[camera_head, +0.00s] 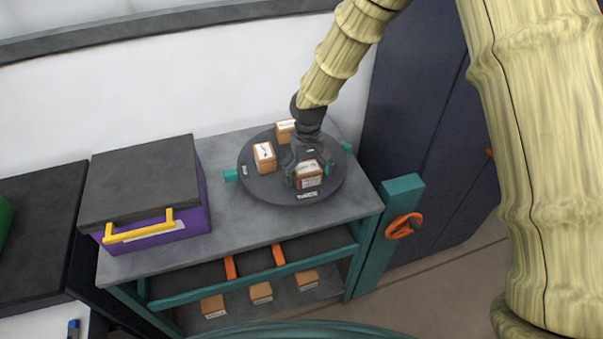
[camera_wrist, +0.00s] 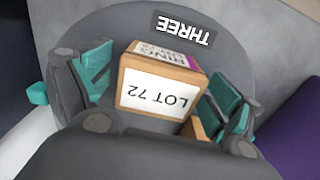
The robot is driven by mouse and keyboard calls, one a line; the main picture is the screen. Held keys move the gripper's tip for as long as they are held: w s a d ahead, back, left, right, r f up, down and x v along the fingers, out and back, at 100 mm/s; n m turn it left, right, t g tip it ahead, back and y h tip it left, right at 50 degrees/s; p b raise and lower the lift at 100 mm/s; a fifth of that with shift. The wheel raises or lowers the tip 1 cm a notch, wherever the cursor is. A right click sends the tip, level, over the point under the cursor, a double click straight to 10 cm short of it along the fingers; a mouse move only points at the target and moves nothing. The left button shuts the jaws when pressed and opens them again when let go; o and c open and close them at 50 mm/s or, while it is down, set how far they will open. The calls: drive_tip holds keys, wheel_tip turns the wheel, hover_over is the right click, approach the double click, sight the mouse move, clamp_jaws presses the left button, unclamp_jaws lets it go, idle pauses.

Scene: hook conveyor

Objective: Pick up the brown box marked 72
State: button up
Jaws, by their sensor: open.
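The brown box marked 72 (camera_head: 309,176) sits on the dark round turntable (camera_head: 262,190), near its front edge. In the wrist view the box (camera_wrist: 157,92) shows a white label reading "LOT 72", upside down, and a second label on its top. My gripper (camera_head: 307,178) is around the box, with one teal-padded finger on each side. In the wrist view my gripper (camera_wrist: 158,88) is open, with a visible gap at the left finger. The right finger is close to the box; I cannot tell whether it touches.
Two other brown boxes stand on the turntable, one at left (camera_head: 264,157) and one at back (camera_head: 285,131). A "THREE" label (camera_wrist: 184,28) lies beyond the box. A purple case (camera_head: 150,190) with a yellow handle stands left. Several boxes lie on the lower shelf (camera_head: 235,316).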

drive_tip(key=shift+c, duration=0.4)
drive_tip(key=c, duration=1.1)
drive_tip(key=shift+r, duration=0.15)
